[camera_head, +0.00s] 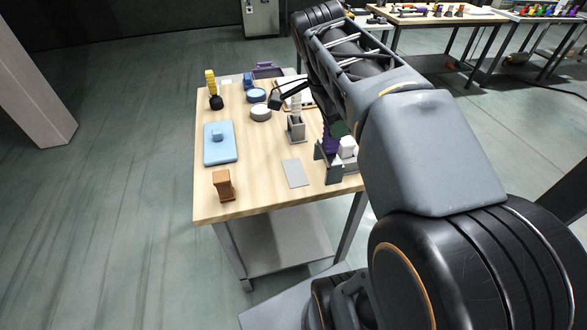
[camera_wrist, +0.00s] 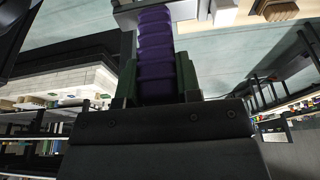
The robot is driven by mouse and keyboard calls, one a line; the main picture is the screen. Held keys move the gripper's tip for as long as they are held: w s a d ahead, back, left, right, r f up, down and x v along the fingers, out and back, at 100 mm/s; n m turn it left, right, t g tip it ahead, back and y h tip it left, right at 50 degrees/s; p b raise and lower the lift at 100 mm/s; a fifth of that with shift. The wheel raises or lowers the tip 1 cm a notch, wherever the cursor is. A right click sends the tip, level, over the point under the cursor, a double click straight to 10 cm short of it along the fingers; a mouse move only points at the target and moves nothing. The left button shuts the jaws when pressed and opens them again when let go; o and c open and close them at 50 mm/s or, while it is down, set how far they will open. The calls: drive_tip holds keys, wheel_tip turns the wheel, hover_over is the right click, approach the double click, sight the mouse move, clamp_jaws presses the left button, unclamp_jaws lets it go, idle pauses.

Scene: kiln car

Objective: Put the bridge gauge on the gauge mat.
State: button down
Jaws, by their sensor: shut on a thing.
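My gripper (camera_head: 337,130) is shut on the purple ribbed grip of what I take to be the bridge gauge (camera_head: 331,143). In the wrist view, the purple grip (camera_wrist: 156,55) stands between the green finger pads, with a light grey crosspiece beyond it at the top edge. In the head view, its grey legs show below the grip, over the right side of the table. I cannot tell whether they touch the top. The gauge mat (camera_head: 296,173) appears to be the flat light grey rectangle on the table, left of the gauge. Its surface is bare.
A brown wooden block (camera_head: 223,186) stands at the table's front left. A light blue plate (camera_head: 220,150) with a knob lies behind it. A grey holder (camera_head: 296,131) stands behind the mat. A white block (camera_head: 347,147) stands close right of the gauge. Round dishes stand farther back.

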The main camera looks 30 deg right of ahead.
drive_tip(key=w+a+f, duration=0.1)
drive_tip(key=w+f, duration=1.2)
drive_tip(key=shift+w+a, duration=0.3)
drive_tip(key=shift+w, duration=0.05)
drive_tip(key=shift+f+b, duration=0.2)
drive_tip(key=shift+b, duration=0.1)
drive_tip(key=c, duration=0.8)
unclamp_jaws()
